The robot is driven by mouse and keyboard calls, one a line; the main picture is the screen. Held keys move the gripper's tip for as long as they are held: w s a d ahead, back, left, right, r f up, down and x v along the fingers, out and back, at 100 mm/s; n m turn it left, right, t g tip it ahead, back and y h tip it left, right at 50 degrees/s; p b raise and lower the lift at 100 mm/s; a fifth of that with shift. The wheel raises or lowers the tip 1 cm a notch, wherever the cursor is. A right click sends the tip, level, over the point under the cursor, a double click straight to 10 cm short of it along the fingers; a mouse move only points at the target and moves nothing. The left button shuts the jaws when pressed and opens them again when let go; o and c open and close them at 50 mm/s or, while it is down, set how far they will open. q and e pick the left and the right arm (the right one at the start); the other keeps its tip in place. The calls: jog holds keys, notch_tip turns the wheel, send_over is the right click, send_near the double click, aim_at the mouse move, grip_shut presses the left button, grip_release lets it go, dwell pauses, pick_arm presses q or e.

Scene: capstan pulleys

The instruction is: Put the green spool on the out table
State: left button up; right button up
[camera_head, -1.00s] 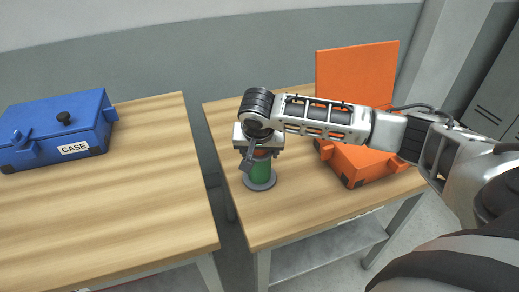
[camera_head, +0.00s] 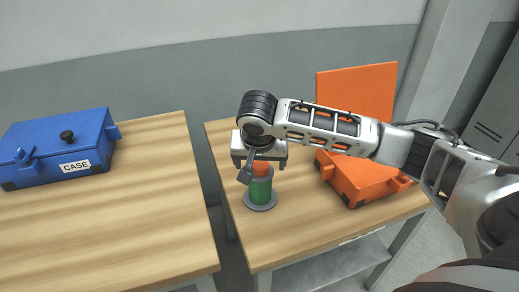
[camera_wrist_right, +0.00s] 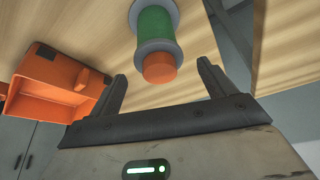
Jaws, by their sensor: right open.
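The green spool (camera_head: 261,192) stands upright on the right-hand wooden table (camera_head: 330,228), near its left edge. It has grey flanges and an orange top (camera_head: 262,168). In the right wrist view the green spool (camera_wrist_right: 155,25) lies ahead of the fingers, its orange top (camera_wrist_right: 160,70) roughly between the fingertips. My right gripper (camera_head: 263,171) is open and empty, above the spool; it also shows in the right wrist view (camera_wrist_right: 162,70). I cannot tell whether a finger touches the spool. No label shows which table is the out table. My left gripper is not in view.
An orange case (camera_head: 365,180) with its lid up stands right of the spool. A blue case (camera_head: 60,150) marked CASE sits on the left-hand table (camera_head: 120,225), whose front and right are clear. A narrow gap separates the tables.

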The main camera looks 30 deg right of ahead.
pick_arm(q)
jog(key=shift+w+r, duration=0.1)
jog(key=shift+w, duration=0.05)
pick_arm(e)
jog(key=v, duration=0.6)
jog(key=shift+r, duration=0.4)
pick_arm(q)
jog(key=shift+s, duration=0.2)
pick_arm(e)
jog(key=shift+s, duration=0.1)
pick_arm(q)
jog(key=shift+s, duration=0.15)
pick_arm(e)
jog(key=shift+s+f, duration=0.1)
